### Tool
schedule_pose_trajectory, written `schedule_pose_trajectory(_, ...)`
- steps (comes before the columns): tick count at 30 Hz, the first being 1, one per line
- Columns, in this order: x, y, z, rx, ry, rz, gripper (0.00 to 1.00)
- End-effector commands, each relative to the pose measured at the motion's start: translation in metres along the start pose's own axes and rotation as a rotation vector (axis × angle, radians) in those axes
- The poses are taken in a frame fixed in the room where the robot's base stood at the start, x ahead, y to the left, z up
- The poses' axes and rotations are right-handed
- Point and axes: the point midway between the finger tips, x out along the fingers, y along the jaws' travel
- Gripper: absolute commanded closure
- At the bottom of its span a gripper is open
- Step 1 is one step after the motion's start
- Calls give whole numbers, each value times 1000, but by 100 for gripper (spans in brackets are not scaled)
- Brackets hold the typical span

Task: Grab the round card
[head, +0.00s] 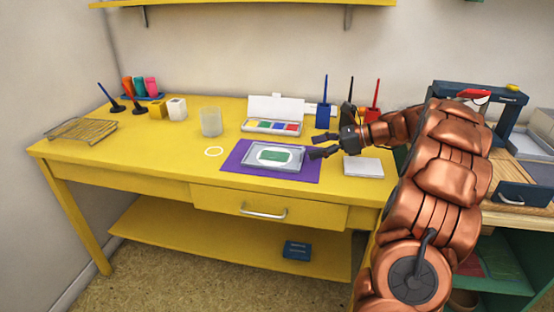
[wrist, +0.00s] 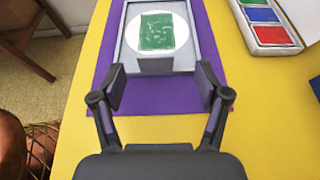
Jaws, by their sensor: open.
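The round card (head: 263,156) is white with a green rectangle on it and lies in a grey tray (head: 297,162). The tray rests on a purple mat (head: 308,177) on the yellow table. In the wrist view the card (wrist: 179,29) lies ahead of my gripper, inside the tray (wrist: 122,55). My gripper (head: 316,146) is open and empty at the right end of the tray. In the wrist view its fingertips (wrist: 161,85) stand apart on either side of the tray's near end.
A paint box (head: 272,127) with an open lid stands behind the mat. A white pad (head: 363,167) lies to the right. The table's front left is clear.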

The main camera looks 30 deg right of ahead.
Motion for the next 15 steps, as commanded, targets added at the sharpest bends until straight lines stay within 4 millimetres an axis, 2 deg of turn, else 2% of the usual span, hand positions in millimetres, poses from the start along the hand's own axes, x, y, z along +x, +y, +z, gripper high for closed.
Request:
schedule_pose_trajectory(4,20,5,-8,-2,3,2,25)
schedule_pose_trajectory(9,41,6,-8,-1,3,0,25)
schedule_pose_trajectory(15,47,6,-6,-1,1,-2,25)
